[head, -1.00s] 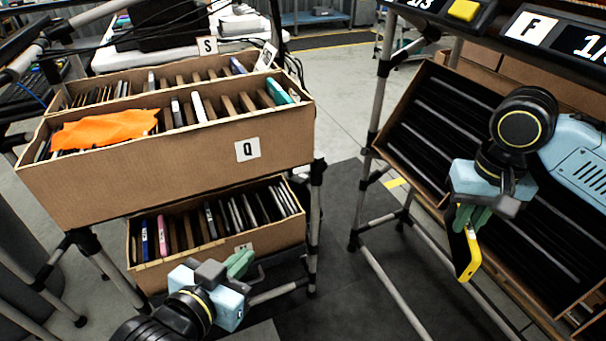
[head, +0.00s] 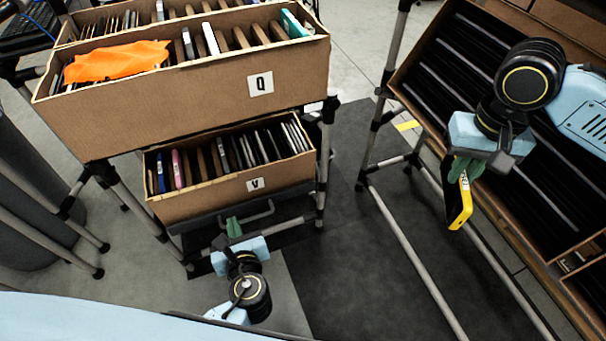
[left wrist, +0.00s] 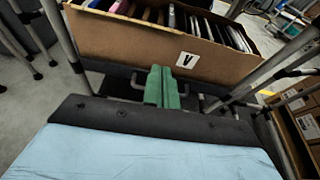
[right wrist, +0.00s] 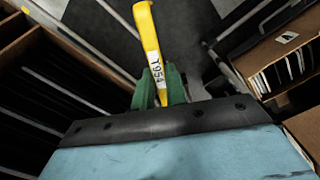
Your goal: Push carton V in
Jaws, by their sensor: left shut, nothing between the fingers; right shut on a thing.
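Carton V (head: 215,200) is a brown open carton on the lower level of the left rack, with its V label on the front face. It holds several dark, brown, blue and pink thin items. In the left wrist view carton V (left wrist: 140,50) stands just beyond the fingers. My left gripper (head: 233,226) is shut and empty, low in front of carton V, near a grey handle bar; I cannot tell whether it touches.
Carton Q (head: 190,95) sits above carton V with an orange cloth (head: 115,62) on its contents. A right rack holds a tilted carton with black dividers (head: 450,90). Rack poles (head: 327,160) stand beside carton V. Dark floor mat (head: 350,270) lies between the racks.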

